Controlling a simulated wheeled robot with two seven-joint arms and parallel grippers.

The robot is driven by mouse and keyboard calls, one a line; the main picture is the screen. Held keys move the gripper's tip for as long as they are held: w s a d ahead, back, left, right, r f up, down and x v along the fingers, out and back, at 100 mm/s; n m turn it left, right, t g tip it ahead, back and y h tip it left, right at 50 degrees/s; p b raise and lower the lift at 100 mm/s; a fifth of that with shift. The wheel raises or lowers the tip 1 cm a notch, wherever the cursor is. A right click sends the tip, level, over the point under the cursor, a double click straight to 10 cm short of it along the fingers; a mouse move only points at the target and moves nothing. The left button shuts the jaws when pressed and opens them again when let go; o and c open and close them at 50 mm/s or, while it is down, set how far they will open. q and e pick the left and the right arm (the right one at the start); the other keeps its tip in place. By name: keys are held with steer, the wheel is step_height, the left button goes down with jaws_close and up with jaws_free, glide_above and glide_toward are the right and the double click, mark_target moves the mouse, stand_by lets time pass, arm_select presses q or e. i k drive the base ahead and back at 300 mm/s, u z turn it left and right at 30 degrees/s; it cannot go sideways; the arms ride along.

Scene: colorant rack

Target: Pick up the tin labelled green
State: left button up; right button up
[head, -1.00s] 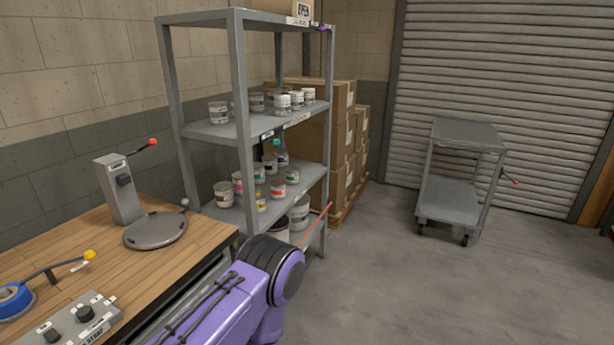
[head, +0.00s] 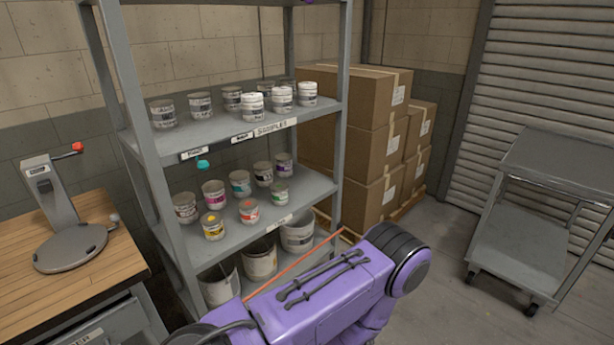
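A small white tin with a green label (head: 279,193) stands upright on the middle shelf (head: 270,227) of the grey rack, at the right end of the front row. A tin with an orange-red label (head: 249,212) is to its left, and a tin with a purple label (head: 284,165) is behind it. A tin with a teal label (head: 240,184) stands further left in the back row. My purple arm crosses the bottom of the view, in front of the rack's lower part. Neither gripper shows, and nothing of mine touches the green tin.
More tins stand on this shelf, including one with a yellow label (head: 213,228). White tins (head: 253,107) fill the shelf above, and large pails (head: 260,262) stand below. Cardboard boxes (head: 350,145) are behind right, a cart (head: 525,235) far right, and a wooden bench (head: 108,262) left.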

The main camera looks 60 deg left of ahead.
mark_target(279, 189)
steer(key=u, duration=0.3)
steer(key=i, duration=1.05)
steer(key=u, duration=1.5)
steer(key=i, duration=0.85)
steer(key=u, duration=0.9)
